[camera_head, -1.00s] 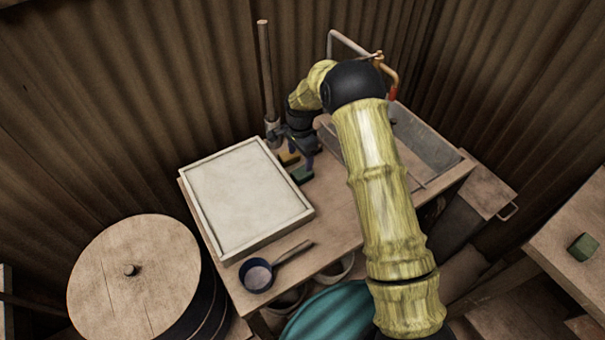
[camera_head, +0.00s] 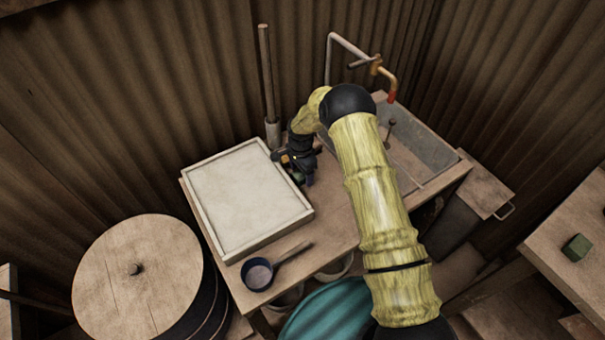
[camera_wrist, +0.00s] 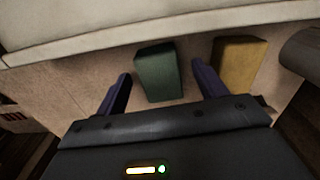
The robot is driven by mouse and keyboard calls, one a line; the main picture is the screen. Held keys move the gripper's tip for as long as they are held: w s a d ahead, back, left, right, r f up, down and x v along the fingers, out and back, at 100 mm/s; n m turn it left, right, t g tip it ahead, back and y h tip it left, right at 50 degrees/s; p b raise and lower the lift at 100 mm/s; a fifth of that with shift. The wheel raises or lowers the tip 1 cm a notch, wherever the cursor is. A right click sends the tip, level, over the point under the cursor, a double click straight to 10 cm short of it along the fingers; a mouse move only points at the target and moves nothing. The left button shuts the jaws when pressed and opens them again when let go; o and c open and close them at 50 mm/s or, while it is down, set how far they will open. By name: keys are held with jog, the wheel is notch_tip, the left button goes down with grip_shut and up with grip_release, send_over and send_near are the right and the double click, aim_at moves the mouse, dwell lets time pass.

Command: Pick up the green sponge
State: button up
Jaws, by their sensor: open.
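The green sponge (camera_wrist: 159,72) is a dark green block on the table top in the wrist view. It lies ahead of my gripper (camera_wrist: 161,88), roughly between the two dark purple fingers, which are apart. I cannot tell whether either finger touches it. In the head view my gripper (camera_head: 305,172) is low over the table beside the white tray, and the sponge there is mostly hidden by it. A yellow sponge (camera_wrist: 239,63) lies just right of the green one, close to the right finger.
The white-topped tray (camera_head: 247,195) borders the sponges on one side. A sink (camera_head: 425,150) with a tap is to the right. A wooden pole (camera_head: 267,80) stands behind. A green block (camera_head: 577,247) sits on another table at right.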

jog(key=shift+f, duration=0.6)
jog(key=c, duration=1.1)
